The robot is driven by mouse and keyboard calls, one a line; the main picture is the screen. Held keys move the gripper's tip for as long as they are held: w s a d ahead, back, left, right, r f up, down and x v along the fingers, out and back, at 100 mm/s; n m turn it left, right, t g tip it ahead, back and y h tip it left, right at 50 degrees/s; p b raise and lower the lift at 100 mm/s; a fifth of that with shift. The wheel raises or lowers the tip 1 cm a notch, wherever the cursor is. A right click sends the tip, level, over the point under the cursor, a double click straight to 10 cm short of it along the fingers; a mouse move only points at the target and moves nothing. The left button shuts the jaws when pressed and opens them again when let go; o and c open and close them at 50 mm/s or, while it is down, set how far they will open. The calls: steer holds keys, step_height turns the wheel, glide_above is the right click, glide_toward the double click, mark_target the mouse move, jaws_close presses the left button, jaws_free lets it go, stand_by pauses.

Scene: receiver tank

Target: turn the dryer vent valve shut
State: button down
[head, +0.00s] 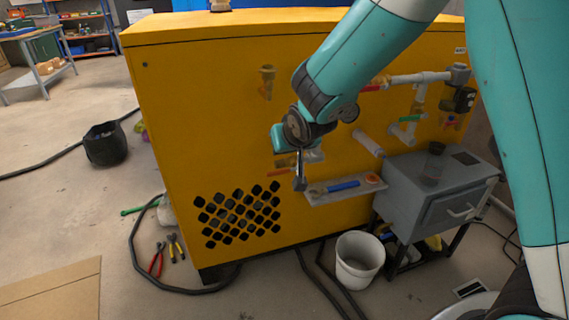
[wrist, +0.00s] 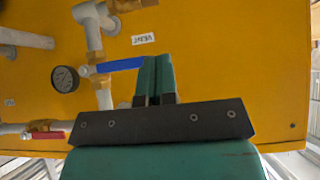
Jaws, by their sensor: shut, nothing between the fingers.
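In the wrist view a blue lever (wrist: 120,65) lies nearly level on a grey pipe with brass fittings, against the yellow cabinet (wrist: 230,60). A small white label (wrist: 143,39) is above it, too blurred to read surely. I cannot tell for certain that this is the dryer vent valve. My gripper (wrist: 158,60) is shut and empty, its green fingers together just right of the lever's end. Whether they touch it is unclear. In the head view my gripper (head: 299,183) is in front of the yellow cabinet (head: 220,120), and my arm hides part of the piping.
A pressure gauge (wrist: 65,79) and a red lever (wrist: 50,135) are left in the wrist view. In the head view a shelf with a blue-handled tool (head: 343,186) is close by my gripper. A grey drawer unit (head: 435,190) and white bucket (head: 358,262) stand right.

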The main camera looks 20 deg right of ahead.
steer(key=b, duration=0.1)
glide_above(284, 172)
steer(key=s+a, duration=0.1)
steer(key=a, duration=0.1)
step_height(284, 172, down, 6)
steer(key=shift+s+d+f+b, duration=0.15)
steer(key=shift+f+b, duration=0.35)
steer(key=shift+f, duration=1.6)
steer(key=shift+d, duration=0.15)
